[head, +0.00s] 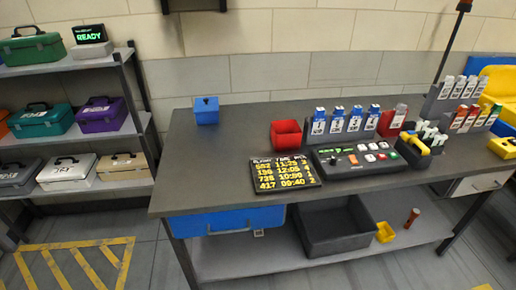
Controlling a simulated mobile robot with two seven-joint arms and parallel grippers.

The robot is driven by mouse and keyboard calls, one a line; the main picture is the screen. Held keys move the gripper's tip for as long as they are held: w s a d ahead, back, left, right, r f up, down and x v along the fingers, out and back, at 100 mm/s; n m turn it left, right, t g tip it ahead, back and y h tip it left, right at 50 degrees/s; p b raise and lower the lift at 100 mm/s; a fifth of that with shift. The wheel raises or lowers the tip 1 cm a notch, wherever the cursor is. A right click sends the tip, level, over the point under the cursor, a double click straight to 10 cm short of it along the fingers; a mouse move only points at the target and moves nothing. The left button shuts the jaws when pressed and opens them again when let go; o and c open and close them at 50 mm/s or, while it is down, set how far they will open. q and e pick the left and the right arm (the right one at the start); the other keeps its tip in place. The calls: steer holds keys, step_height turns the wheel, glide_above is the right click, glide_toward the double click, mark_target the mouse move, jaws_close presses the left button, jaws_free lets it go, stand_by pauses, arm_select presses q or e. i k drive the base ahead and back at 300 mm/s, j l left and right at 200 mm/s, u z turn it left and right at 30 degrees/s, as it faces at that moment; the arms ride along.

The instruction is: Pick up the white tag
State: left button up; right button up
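No single loose white tag stands out in the head view. Several white tag-like pieces (446,88) stand in the upper row of a dark rack (431,106) at the table's right end, with dark marks too small to read. Red pieces (458,120) with white labels stand in the row below. More white pieces (430,133) sit in front of the rack, beside a yellow-and-black object. Neither of my grippers is in view.
The dark table (238,150) also bears a blue box (206,110), a red bin (286,134), blue-capped labelled containers (337,122), a button panel (355,158) and a lettered board (286,173). Its left part is mostly clear. Shelves with toolboxes (41,120) stand left.

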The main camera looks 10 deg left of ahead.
mark_target(460, 80)
steer(key=z, duration=1.15)
